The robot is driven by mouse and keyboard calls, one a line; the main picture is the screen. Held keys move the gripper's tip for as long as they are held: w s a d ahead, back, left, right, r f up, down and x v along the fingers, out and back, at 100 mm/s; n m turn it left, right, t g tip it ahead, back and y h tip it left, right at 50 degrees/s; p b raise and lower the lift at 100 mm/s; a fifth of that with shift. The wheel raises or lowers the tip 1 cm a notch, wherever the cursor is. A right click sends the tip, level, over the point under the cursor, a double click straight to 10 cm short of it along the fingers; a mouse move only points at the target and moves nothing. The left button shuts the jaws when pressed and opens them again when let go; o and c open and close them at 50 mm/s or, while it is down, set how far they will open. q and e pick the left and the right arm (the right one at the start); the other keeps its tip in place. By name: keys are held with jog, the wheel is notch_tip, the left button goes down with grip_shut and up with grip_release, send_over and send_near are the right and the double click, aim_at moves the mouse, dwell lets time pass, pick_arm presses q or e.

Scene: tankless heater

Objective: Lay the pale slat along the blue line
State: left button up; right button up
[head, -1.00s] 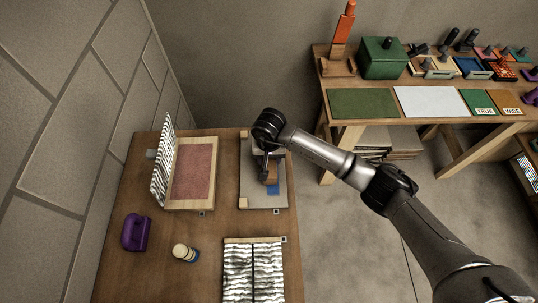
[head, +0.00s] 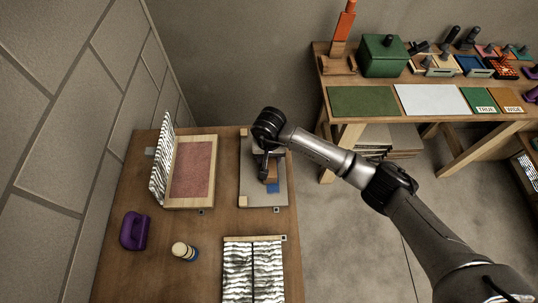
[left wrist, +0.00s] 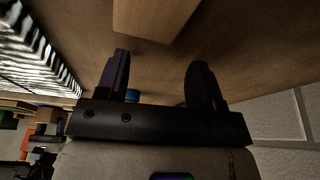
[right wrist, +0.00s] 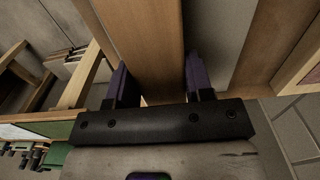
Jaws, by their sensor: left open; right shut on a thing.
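My right gripper (head: 264,174) is over the grey board on the wooden table. It is shut on a long wooden slat (right wrist: 150,45), which runs away between its fingers in the right wrist view. The slat looks tan-brown here and shows as a short piece (head: 273,171) beside the gripper in the head view. A blue patch (head: 273,188) shows on the grey board (head: 262,198) just below it; the arm and slat may hide more of the blue. I cannot tell whether the slat touches the board. My left gripper (left wrist: 160,85) is open and empty, outside the head view.
Pale blocks (head: 244,133) sit at the board's left corners. A framed red panel (head: 192,168) with a striped upright stands left. A purple object (head: 135,230), a bottle (head: 184,252) and striped panels (head: 253,270) are nearer. A wooden piece (left wrist: 155,15) tops the left wrist view.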

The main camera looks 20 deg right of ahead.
jog(key=shift+f, duration=0.25)
jog(key=o, duration=1.2)
jog(key=shift+r, duration=0.1)
notch_tip(320, 180, up, 14)
jog(key=shift+f+p, duration=0.2)
jog(key=shift+p, duration=0.25)
